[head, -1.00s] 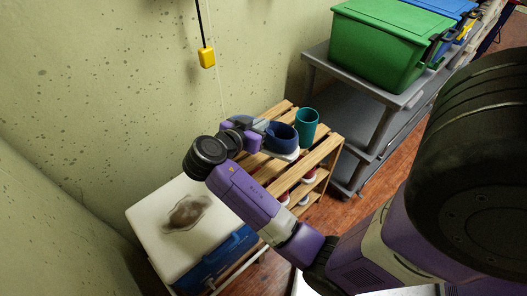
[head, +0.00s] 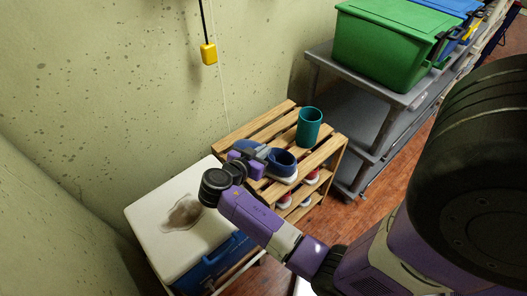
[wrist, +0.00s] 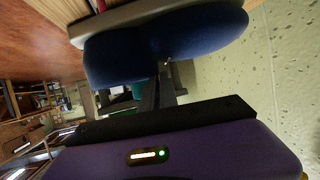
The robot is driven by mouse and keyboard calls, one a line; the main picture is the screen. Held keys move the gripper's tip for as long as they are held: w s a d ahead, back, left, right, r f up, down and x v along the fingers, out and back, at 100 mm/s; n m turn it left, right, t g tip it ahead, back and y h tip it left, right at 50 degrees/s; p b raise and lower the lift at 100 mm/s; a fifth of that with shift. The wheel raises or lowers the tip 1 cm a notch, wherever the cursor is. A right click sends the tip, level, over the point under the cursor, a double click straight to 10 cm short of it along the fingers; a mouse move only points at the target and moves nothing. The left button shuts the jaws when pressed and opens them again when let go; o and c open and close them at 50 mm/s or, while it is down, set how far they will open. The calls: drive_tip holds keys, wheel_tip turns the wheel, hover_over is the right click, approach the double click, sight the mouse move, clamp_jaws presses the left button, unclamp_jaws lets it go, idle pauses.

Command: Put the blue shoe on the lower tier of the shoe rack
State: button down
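The blue shoe (head: 281,161), with a pale sole, is at the front part of the wooden shoe rack's top tier (head: 240,128). I cannot tell whether its sole touches the slats. My gripper (head: 256,151) is at the shoe's left end, shut on it. In the wrist view the blue shoe (wrist: 170,42) fills the top, and the dark fingers (wrist: 163,85) meet its edge; the fingertips are partly hidden. The lower tier (head: 302,207) shows only at the rack's front right, with red-and-white shoes (head: 311,177) on it.
A teal cup (head: 309,127) stands on the top tier, right of the blue shoe. A white-lidded blue cooler (head: 160,238) stands left of the rack. A grey shelf (head: 340,108) with a green bin (head: 388,48) is at right. A yellow pendant (head: 208,53) hangs by the wall.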

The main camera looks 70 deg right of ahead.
drive_tip(key=c, duration=1.5)
unclamp_jaws()
drive_tip(key=shift+f, duration=0.1)
drive_tip(key=shift+a, duration=0.1)
drive_tip(key=v, duration=1.2)
drive_tip(key=shift+p, duration=0.3)
